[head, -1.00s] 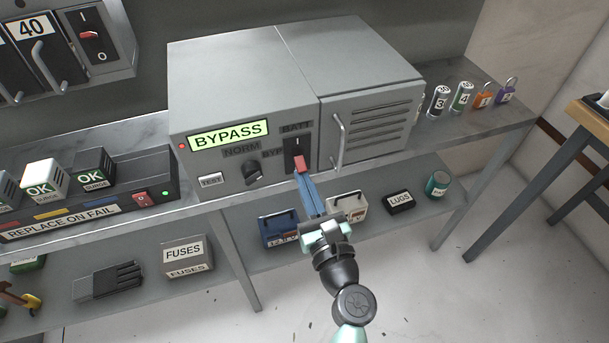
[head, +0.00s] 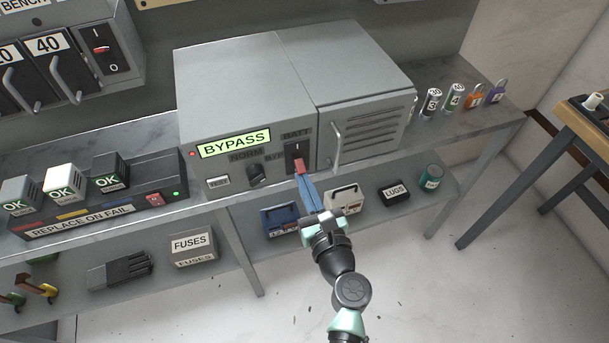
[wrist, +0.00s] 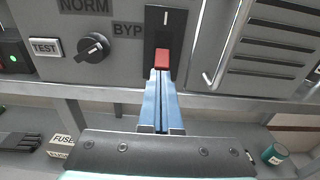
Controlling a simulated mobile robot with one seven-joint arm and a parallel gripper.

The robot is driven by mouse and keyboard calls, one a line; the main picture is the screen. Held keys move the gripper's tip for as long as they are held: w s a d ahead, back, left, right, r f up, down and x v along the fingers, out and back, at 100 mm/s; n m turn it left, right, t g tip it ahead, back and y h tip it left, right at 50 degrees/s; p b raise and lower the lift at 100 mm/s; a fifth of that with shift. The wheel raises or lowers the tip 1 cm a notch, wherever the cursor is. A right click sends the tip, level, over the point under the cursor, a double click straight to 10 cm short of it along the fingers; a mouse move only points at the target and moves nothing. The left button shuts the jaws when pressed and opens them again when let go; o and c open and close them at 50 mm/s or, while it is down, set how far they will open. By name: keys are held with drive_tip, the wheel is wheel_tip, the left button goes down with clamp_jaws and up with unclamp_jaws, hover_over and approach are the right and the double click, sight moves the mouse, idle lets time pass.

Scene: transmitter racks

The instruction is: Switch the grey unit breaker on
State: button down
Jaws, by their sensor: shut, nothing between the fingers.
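The grey unit (head: 245,95) stands on the shelf with a lit BYPASS display (head: 234,142) and a small red lamp at its left. Its breaker, labelled BATT, is a black plate with a red toggle (head: 300,166) at the lower end, away from the I mark; the red toggle also shows in the wrist view (wrist: 162,60). My gripper (head: 301,176) is shut and empty, its blue fingers pointing up at the toggle. In the wrist view the fingertips (wrist: 160,72) are right below the toggle and seem to touch it. The plate's bottom is hidden behind them.
A dark rotary knob (head: 254,175) and TEST button (head: 218,181) are left of the breaker. A door handle (head: 336,147) stands out close on the right. Below, a lower shelf holds a blue case (head: 279,220) and a white case (head: 345,199).

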sight(302, 173)
drive_tip(key=r+g+p, duration=0.1)
drive_tip(key=g+p, duration=0.1)
drive_tip(key=p, duration=0.6)
drive_tip(key=r+g+h+p, duration=0.1)
drive_tip(key=r+g+p, duration=0.1)
drive_tip(key=p, duration=0.7)
drive_tip(key=shift+s+r, duration=0.1)
drive_tip(key=shift+s, duration=0.1)
drive_tip(key=g+p, duration=0.1)
drive_tip(key=p, duration=0.3)
drive_tip(key=g+h+p, duration=0.1)
drive_tip(key=p, duration=0.3)
drive_tip(key=shift+r+g, duration=0.3)
drive_tip(key=shift+r, duration=0.05)
drive_tip(key=shift+s+f+b, duration=0.1)
drive_tip(key=shift+f+b, duration=0.25)
drive_tip(key=shift+b, duration=0.1)
drive_tip(key=shift+r, duration=0.15)
drive_tip(key=shift+r+p, duration=0.75)
drive_tip(key=shift+p, duration=0.15)
drive_tip(key=shift+d, duration=0.1)
drive_tip(key=shift+r, duration=0.1)
